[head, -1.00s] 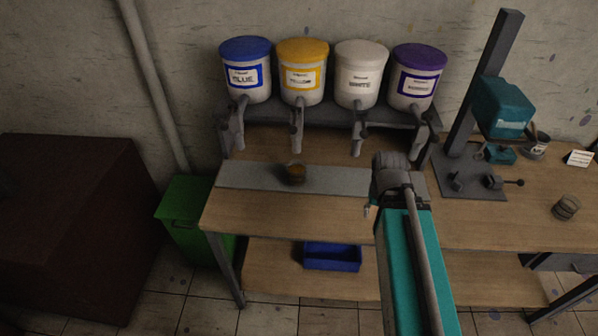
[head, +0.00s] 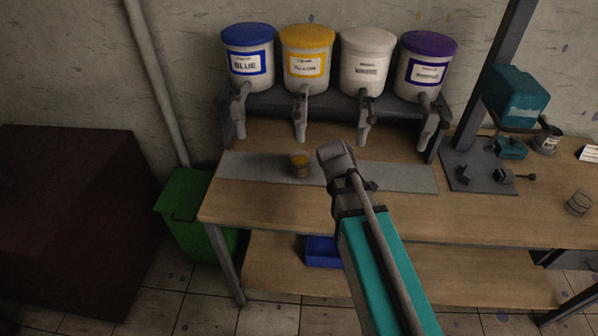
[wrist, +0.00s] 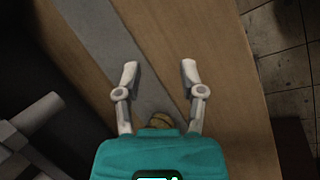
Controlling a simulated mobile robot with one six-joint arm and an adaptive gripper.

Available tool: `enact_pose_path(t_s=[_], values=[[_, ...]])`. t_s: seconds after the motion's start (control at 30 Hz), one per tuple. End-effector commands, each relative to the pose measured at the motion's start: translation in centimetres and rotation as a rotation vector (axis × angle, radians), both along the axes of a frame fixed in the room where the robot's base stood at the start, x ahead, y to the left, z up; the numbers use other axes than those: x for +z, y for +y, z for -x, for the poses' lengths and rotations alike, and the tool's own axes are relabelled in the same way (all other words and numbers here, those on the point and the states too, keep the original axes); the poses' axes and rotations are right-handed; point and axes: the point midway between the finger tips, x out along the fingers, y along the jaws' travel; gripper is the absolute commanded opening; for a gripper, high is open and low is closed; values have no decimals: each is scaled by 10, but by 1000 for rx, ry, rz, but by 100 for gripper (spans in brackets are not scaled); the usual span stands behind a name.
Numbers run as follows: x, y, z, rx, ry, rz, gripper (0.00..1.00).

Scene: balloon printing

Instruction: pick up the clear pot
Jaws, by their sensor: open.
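A small clear pot (head: 300,164) with yellow-orange in it stands upright on the grey strip of the bench, below the yellow tub's tap. A second clear pot (head: 579,204), which looks empty, stands at the far right of the bench. My gripper (wrist: 160,72) is open, with its two fingers apart and nothing held between the tips. In the head view the end of my arm is just right of the yellow pot, and its fingers are hidden. In the wrist view a yellowish pot (wrist: 160,120) shows low between the fingers, partly hidden by the gripper body.
Blue (head: 248,60), yellow (head: 306,62), white (head: 366,65) and purple (head: 427,68) tubs stand on a rack with taps hanging over the bench (head: 250,205). A teal press (head: 516,98) stands at right. A green bin (head: 183,215) is left of the bench.

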Motion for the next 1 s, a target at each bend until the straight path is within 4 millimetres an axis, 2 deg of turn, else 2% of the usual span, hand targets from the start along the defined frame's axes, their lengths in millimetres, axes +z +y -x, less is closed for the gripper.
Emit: enact_pose_path(t_s=[0.03,0.17,0.3,0.5,0.7,0.83,1.0], values=[[-9,15,-11,99,-2,57,51],[-13,48,-32,347,0,222,51],[-14,89,-50,605,10,415,51],[-12,156,-69,944,39,717,51],[-7,216,-75,1186,76,990,51],[-3,240,-75,1271,96,1102,51],[0,251,-75,1311,108,1161,51]])
